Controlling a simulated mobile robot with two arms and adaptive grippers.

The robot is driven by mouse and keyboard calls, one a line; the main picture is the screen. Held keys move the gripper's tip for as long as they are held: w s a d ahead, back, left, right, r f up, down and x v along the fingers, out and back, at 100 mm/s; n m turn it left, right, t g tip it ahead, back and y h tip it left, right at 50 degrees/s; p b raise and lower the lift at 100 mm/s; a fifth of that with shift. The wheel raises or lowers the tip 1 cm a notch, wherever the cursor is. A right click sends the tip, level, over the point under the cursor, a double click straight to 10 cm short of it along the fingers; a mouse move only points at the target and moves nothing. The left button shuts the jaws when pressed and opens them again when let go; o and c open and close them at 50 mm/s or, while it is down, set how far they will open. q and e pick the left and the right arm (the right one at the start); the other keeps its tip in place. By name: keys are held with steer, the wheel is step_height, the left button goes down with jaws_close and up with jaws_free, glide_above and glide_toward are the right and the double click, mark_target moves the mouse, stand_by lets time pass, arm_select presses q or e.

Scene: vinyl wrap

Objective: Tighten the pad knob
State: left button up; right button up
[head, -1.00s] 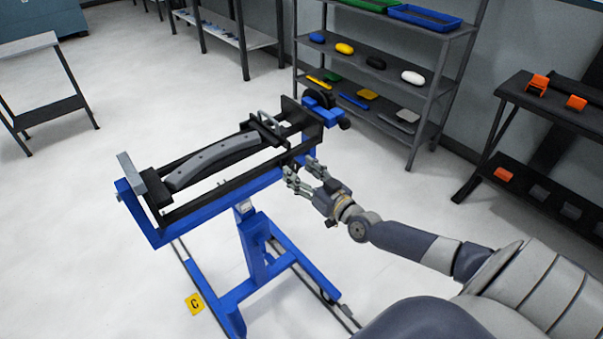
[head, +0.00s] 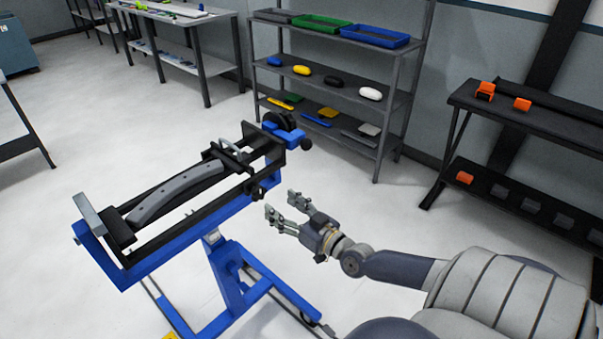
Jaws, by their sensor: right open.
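A blue stand (head: 180,248) carries a black frame with a curved grey part (head: 178,194) lying along it. A small dark knob (head: 306,145) sticks out beside the blue block at the stand's far right end. Another dark knob-like piece (head: 257,192) is on the stand's near right side; I cannot tell which is the pad knob. My right gripper (head: 280,203) is open and empty, just right of the stand and apart from it. My left gripper is not in view.
A grey shelf rack (head: 402,110) with coloured trays and pads stands behind the stand. A dark shelf (head: 530,118) with orange blocks is at the right. A workbench (head: 190,20) is at the back left.

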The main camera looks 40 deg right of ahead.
steer(key=s, duration=0.6)
steer(key=shift+d, duration=0.45)
steer(key=s+f+g+h, duration=0.1)
steer(key=s+f+g, duration=0.4)
steer(key=f, duration=1)
steer(key=s+f+g+h, duration=0.15)
steer(key=s+f, duration=0.45)
steer(key=f, duration=0.9)
steer(key=s+a+f+n+g, duration=0.1)
steer(key=s+a+f+g, duration=0.2)
steer(key=s+a+f, duration=0.2)
steer(key=s+a+f+g+y, duration=0.1)
steer(key=s+a+f+g, duration=0.3)
steer(key=s+f, duration=0.4)
steer(key=s+a+f+n+g, duration=0.1)
steer(key=s+a+f+g, duration=0.2)
steer(key=s+a+f, duration=0.4)
steer(key=s, duration=0.7)
steer(key=shift+s+f+n, duration=0.2)
steer(key=shift+f+n, duration=0.1)
steer(key=shift+f, duration=0.05)
steer(key=shift+g, duration=0.25)
